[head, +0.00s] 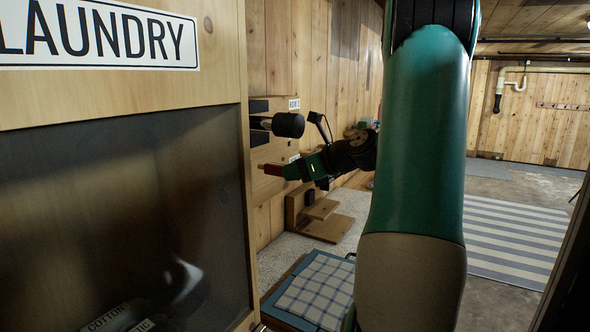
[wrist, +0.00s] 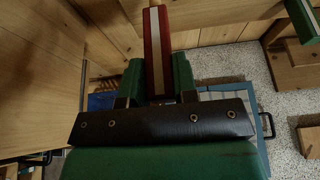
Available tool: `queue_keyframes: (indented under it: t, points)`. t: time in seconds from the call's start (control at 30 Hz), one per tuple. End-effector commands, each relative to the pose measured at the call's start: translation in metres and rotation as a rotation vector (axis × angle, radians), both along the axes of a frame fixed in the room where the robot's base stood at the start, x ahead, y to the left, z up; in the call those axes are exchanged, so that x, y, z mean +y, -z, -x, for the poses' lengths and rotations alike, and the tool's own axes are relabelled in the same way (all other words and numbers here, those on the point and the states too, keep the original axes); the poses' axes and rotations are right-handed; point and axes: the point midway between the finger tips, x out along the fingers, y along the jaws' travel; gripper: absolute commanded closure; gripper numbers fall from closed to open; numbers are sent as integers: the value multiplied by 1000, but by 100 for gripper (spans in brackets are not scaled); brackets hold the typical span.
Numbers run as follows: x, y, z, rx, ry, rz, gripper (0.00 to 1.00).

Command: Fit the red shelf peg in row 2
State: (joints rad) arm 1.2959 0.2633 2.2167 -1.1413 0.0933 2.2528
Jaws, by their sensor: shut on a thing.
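The red shelf peg shows in the wrist view (wrist: 151,45) as a red bar with a pale stripe, pointing up the picture. My gripper (wrist: 156,78) is shut on its near end, one green finger on each side. In the head view the peg (head: 272,169) sticks out to the left of my gripper (head: 292,171), towards the planked wall. Wall labels (head: 294,104) stand above it; the lettering is too small to read surely. I cannot tell whether the peg's far end touches the wall or sits in a hole.
A laundry cabinet (head: 120,95) fills the left of the head view and hides part of the wall. A wooden step-like block (head: 328,226) stands below my gripper. A blue tray (head: 285,318) with a checked cloth (head: 318,290) lies lower down. Open floor is at right.

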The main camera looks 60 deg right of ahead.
Motion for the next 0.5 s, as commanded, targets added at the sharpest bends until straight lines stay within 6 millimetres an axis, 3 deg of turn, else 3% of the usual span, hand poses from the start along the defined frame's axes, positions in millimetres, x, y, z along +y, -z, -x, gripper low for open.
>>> queue_keyframes:
  t: [0.3,0.5]
  points:
    - [0,-3,1,-2,0,-2,100]
    - [2,-3,-19,-2,-5,-2,100]
